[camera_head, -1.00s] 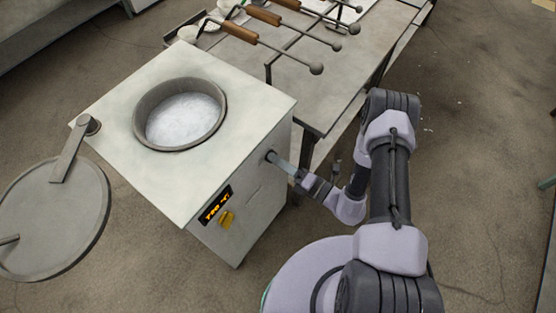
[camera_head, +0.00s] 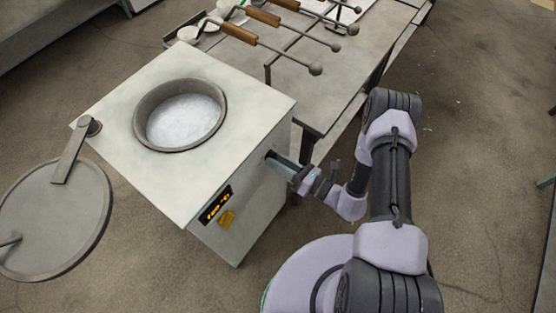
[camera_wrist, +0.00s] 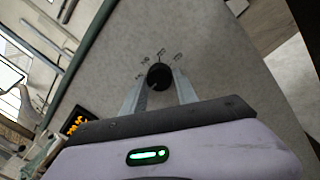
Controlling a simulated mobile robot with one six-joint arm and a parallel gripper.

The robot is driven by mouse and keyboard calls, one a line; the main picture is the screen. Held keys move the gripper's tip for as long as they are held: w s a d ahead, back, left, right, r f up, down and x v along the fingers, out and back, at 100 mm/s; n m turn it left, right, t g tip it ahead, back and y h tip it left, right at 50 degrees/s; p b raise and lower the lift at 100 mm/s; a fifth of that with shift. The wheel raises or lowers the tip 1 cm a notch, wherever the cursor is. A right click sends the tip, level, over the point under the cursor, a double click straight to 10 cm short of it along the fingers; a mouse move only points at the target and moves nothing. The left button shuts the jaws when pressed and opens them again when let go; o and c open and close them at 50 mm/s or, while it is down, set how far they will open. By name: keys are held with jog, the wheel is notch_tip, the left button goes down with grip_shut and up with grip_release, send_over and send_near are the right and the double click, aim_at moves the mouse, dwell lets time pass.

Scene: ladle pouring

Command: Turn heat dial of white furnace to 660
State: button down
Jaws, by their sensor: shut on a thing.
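The white furnace (camera_head: 245,215) stands at the left of the head view, its round lid swung aside and its round opening (camera_head: 181,116) showing pale, shiny contents. Its black heat dial (camera_wrist: 159,76) is on the side face, with printed marks around it. My gripper (camera_head: 272,157) reaches to that face; in the wrist view my gripper (camera_wrist: 158,82) has its two fingers closed on either side of the dial. In the head view the dial is hidden by the fingers. The orange display (camera_head: 215,204) is lit, but its digits are too small to read surely.
The open lid (camera_head: 55,225) juts out at the left. A metal table (camera_head: 335,95) behind the furnace holds several wooden-handled ladles (camera_head: 238,33). Bare floor lies to the right.

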dwell(0.4)
jog(key=c, duration=0.9)
grip_release()
jog(key=shift+c, duration=0.2)
jog(key=p+v, duration=0.3)
jog(key=v, duration=1.4)
jog(key=shift+s, duration=0.2)
jog(key=shift+d, duration=0.15)
